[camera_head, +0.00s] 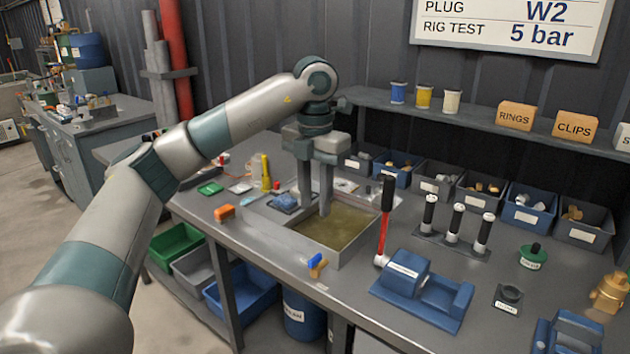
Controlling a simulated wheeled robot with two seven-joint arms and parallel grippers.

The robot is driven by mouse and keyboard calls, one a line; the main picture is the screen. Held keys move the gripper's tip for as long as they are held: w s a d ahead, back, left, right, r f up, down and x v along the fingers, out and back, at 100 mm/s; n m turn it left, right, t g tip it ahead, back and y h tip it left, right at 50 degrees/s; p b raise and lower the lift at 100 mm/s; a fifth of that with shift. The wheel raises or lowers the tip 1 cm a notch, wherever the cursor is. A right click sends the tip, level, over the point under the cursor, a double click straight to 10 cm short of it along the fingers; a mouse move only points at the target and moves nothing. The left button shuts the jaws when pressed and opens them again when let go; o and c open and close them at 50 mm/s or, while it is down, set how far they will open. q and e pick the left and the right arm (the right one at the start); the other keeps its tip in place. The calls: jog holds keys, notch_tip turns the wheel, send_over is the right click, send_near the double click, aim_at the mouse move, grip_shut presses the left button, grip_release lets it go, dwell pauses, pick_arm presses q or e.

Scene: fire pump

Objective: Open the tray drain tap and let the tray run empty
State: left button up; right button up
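The tray (352,262) is sunk into the bench and holds murky brown-green liquid (335,228). A small fitting with a blue handle and an orange-brass part, which looks like the drain tap (316,265), sits at the tray's front edge. I cannot tell the handle's exact setting. My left gripper (315,208) points down over the back left part of the tray, its two fingers apart with nothing seen between them. It is behind the tap and clear of it. My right gripper is not in view.
A labelled blue bucket (302,314) stands under the bench front, below the tap. Blue cloth (284,202) lies left of my fingers. Parts bins (528,214) line the back.

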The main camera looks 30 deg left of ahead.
pick_arm(q)
jog(key=shift+r, duration=1.85)
jog(key=shift+f, duration=0.1)
